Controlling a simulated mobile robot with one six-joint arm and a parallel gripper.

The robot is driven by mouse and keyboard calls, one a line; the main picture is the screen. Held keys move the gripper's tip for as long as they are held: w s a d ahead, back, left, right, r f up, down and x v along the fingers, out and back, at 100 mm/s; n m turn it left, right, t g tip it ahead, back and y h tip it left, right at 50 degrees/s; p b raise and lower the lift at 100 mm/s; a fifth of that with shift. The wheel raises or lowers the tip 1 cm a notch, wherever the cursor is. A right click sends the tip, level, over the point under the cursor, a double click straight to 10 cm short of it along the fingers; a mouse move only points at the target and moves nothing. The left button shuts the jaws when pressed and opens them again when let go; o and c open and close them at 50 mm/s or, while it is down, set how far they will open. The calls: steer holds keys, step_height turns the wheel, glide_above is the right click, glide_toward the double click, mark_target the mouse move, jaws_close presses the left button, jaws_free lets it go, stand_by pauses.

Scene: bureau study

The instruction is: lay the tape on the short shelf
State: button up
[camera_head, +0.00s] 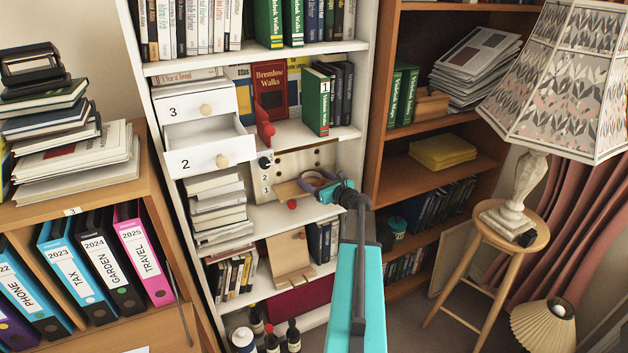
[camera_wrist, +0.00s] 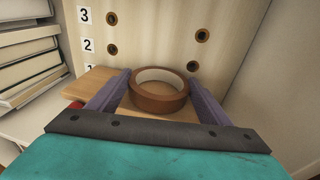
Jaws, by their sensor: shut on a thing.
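The tape (camera_wrist: 160,101), a brown roll lying flat, is between the two purple fingers of my gripper (camera_wrist: 158,80). My gripper is shut on it. The short shelf (camera_wrist: 92,82) is a small light wooden board in front of the panel with holes; it also shows in the head view (camera_head: 287,189). The tape is over this board, close to the panel. I cannot tell whether the tape's underside touches the board. In the head view my gripper (camera_head: 318,182) reaches into the white bookcase at the board, and the tape is hard to make out.
The pale panel (camera_wrist: 150,35) with holes and number labels stands behind the tape. Stacked books (camera_head: 216,210) lie to the left. A red knob (camera_head: 291,204) sits below the board. Drawer 2 (camera_head: 205,156) above is pulled out. A lamp (camera_head: 516,190) stands on a stool at right.

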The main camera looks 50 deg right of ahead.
steer(key=shift+f, duration=0.1)
steer(key=o, duration=1.1)
steer(key=shift+o, duration=0.2)
steer(key=shift+s, duration=0.1)
steer(key=b+v, duration=0.2)
steer(key=v, duration=1)
